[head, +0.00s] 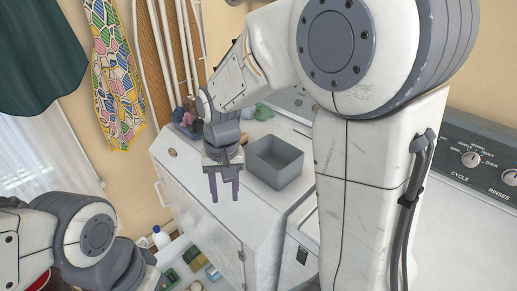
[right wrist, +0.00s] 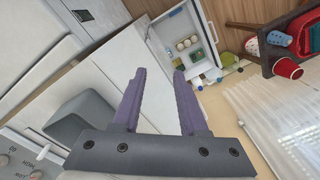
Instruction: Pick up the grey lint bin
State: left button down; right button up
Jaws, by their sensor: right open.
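The grey lint bin (head: 275,163) is an open-topped square box. It stands upright on the white cabinet top in the head view. In the right wrist view the bin (right wrist: 82,118) shows at the left, partly hidden behind the gripper's base. My right gripper (head: 224,196) is open and empty, just left of the bin and apart from it, with its two purple fingers pointing down in the head view. The fingers (right wrist: 160,75) also show in the right wrist view with nothing between them. My left arm shows at the lower left of the head view, but its gripper is out of view.
The white cabinet (head: 205,225) carries colourful items (head: 187,117) and a green item (head: 262,112) at its back. A washer control panel (head: 480,160) is at the right. Bottles and boxes lie low beyond the cabinet's front. My right arm hides much of the centre.

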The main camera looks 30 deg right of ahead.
jog(key=w+d+m+p, duration=0.2)
jog(key=w+d+m, duration=0.4)
jog(key=d, duration=0.6)
jog(key=m+p, duration=0.2)
jog(key=m, duration=0.3)
send_over(294, 162)
jog(key=a, duration=0.1)
jog(key=shift+a+h, duration=0.15)
jog(key=shift+h, duration=0.15)
jog(key=f, duration=0.2)
jog(key=d+f, duration=0.1)
jog(key=f, duration=0.2)
jog(key=shift+d+f+p, duration=0.1)
jog(key=shift+f+p, duration=0.2)
jog(key=shift+f, duration=0.45)
notch_tip(294, 162, down, 4)
jog(key=shift+w+r+p, duration=0.15)
jog(key=shift+r+p, duration=0.05)
jog(key=shift+p, duration=0.75)
jog(key=shift+f, duration=0.4)
pick_arm(q)
notch_tip(294, 162, up, 8)
jog(key=shift+f, duration=0.1)
pick_arm(e)
jog(key=shift+c, duration=0.3)
